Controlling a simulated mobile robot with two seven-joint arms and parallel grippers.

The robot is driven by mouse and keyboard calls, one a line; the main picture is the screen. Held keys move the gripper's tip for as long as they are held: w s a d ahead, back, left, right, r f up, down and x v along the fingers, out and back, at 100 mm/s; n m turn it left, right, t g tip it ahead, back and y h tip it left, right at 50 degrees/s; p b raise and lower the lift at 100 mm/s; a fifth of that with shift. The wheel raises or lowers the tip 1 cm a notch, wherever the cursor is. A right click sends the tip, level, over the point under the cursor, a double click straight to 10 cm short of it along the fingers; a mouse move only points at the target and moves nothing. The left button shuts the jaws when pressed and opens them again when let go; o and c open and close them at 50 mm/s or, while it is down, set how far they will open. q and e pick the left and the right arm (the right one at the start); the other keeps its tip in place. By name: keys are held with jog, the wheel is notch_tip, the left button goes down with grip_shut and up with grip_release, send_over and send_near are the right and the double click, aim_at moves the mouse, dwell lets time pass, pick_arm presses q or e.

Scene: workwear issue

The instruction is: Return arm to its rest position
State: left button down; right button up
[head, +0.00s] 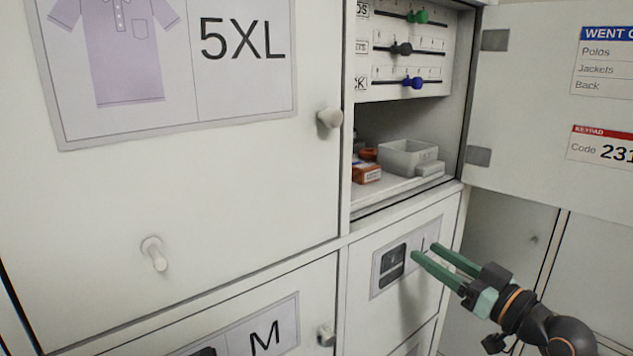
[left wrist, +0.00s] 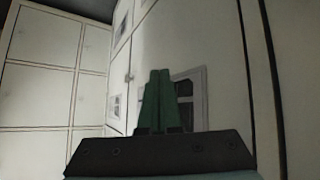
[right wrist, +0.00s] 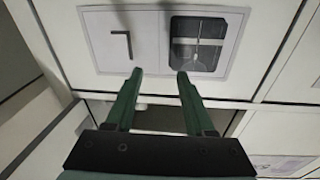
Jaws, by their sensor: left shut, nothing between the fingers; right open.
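My right gripper (head: 424,250) is at the lower right in the head view, its green fingers apart and empty. It is in front of the lower locker door with a framed label (head: 388,270), below the open compartment. In the right wrist view its open fingers (right wrist: 158,72) point at that label, with nothing between them. My left gripper (left wrist: 160,72) shows only in the left wrist view, its green fingers shut together and empty, in front of pale locker doors. I cannot tell how far either gripper is from the doors.
The open compartment holds a grey bin (head: 405,158) and an orange box (head: 367,173), below colored sliders (head: 412,83). Its door (head: 545,90) is swung open to the right, above my right arm. Round knobs (head: 330,118) stick out from the closed 5XL door (head: 230,170).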

jog(key=s+a+f+m+g+h, duration=0.15)
jog(key=s+f, duration=0.35)
jog(key=f, duration=0.7)
jog(key=s+a+f+m+g+h, duration=0.1)
jog(key=s+a+f+g+h, duration=0.2)
jog(key=f, duration=1)
jog(key=s+a+f+g+h, duration=0.2)
jog(key=s+a+f, duration=0.1)
jog(key=s+f, duration=1.25)
pick_arm(q)
jog(key=s+a+r+p, duration=0.1)
jog(key=a+r+p, duration=0.2)
jog(key=r+p, duration=0.8)
jog(key=p, duration=0.4)
jog(key=shift+s+r+n+y, duration=0.2)
jog(key=shift+s+n+y, duration=0.1)
jog(key=shift+y, duration=0.1)
pick_arm(e)
jog(key=s+d+r, duration=0.1)
jog(key=s+r, duration=0.1)
jog(key=r, duration=0.4)
jog(key=s+d+r+m+h, duration=0.1)
jog(key=s+d+r, duration=0.1)
jog(key=r, duration=0.4)
jog(key=shift+s+d+r, duration=0.25)
jog(key=shift+s+r, duration=0.05)
jog(key=shift+h, duration=0.25)
